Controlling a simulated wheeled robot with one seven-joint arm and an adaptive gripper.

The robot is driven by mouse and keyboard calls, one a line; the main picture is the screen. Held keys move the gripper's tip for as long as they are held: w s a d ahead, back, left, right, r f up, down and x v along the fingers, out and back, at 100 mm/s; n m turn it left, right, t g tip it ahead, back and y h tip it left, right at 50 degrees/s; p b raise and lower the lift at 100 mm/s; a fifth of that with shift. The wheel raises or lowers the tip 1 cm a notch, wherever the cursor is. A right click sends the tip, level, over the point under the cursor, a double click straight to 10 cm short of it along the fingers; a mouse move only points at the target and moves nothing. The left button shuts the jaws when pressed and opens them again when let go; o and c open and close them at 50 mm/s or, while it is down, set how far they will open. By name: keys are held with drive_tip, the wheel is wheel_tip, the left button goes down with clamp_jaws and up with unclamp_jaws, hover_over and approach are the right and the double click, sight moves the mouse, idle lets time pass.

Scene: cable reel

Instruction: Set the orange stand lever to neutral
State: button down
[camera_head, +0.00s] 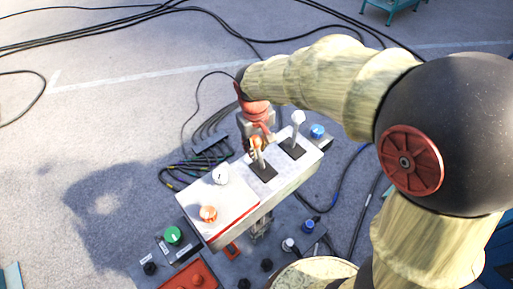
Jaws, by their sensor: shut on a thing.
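The orange stand lever (255,143) rises from a dark slot plate on a white control box (224,201). Its orange knob is at my gripper (257,146), which comes down from above and is shut on the lever near its top. The fingers partly hide the knob. The lever looks nearly upright with a slight lean; its exact position in the slot is hard to tell. A white-knobbed lever (297,119) stands in its own dark slot just to the right, apart from my gripper.
The box also bears an orange knob (208,213) and a white dial (221,175). A blue knob (317,131) is just beyond its right end. A lower grey panel with a green button (173,235) is in front. Black cables (195,140) lie on the floor behind.

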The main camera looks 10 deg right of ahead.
sight(263, 164)
drive_tip(key=shift+s+d+r+t+y+b, duration=0.1)
drive_tip(key=shift+s+d+t+y+b, duration=0.4)
drive_tip(key=shift+b, duration=0.75)
drive_tip(key=shift+s+d+r+t+y+b, duration=0.1)
drive_tip(key=shift+s+t+y+b, duration=0.2)
drive_tip(key=shift+t+b, duration=0.7)
drive_tip(key=shift+s+d+r+b, duration=0.1)
drive_tip(key=shift+s+b, duration=0.15)
drive_tip(key=shift+b, duration=0.2)
drive_tip(key=shift+s, duration=0.1)
drive_tip(key=shift+s+d+g, duration=0.1)
drive_tip(key=shift+g, duration=0.2)
drive_tip(key=c, duration=1.9)
unclamp_jaws()
drive_tip(key=shift+o, duration=0.8)
drive_tip(key=shift+s+d, duration=0.1)
drive_tip(key=shift+s, duration=0.05)
drive_tip(key=o, duration=0.3)
drive_tip(key=shift+r, duration=0.1)
